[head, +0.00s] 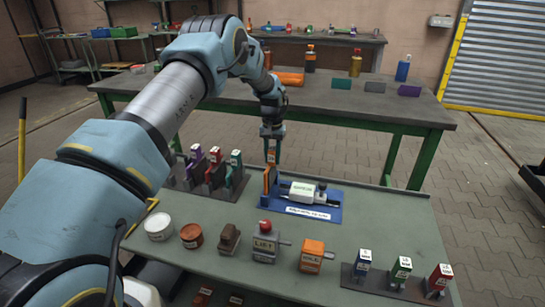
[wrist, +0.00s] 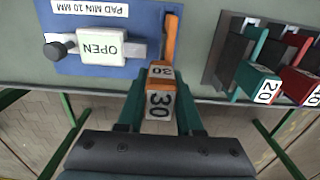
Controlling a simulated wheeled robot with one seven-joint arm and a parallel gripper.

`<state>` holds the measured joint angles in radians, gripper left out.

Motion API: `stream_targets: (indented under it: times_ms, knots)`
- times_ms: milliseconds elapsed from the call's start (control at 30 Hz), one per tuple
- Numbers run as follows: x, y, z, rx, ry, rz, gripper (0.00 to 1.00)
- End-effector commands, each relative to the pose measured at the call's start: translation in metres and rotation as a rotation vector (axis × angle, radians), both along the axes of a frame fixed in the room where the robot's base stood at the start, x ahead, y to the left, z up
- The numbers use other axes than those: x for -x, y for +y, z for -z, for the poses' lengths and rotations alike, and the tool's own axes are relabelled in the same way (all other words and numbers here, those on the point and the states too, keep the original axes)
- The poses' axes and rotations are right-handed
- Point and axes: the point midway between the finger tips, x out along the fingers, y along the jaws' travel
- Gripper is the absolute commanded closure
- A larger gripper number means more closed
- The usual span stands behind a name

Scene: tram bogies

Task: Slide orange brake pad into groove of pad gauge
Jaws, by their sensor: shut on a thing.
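The orange brake pad (head: 268,182), with a white label reading 30, is held in my gripper (head: 272,150). In the wrist view the pad (wrist: 171,40) shows its labelled end between the green fingers of my gripper (wrist: 160,105), and its orange plate reaches away from them. The pad gauge (head: 325,210) is a blue base with a white block marked OPEN and a grey bar. In the wrist view the gauge (wrist: 85,20) lies left of the pad, whose plate is at the base's right edge. I cannot tell whether the pad touches the gauge, and the groove is not clear.
A rack (head: 185,183) of coloured pads stands just left of the gauge in the head view; a teal pad (wrist: 262,80) marked 20 shows in the wrist view. Jars, a grey box (head: 264,246) and an orange box (head: 312,256) line the front. Another pad rack (head: 385,287) stands front right.

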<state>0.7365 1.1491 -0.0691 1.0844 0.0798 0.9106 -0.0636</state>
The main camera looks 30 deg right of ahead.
Motion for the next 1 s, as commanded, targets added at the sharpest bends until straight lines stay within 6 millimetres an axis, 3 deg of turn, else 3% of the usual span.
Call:
stream_targets:
  times_ms: [1000]
  knots:
    - [0.000, 0.000, 0.012, 0.001, -0.001, 0.000, 1.00]
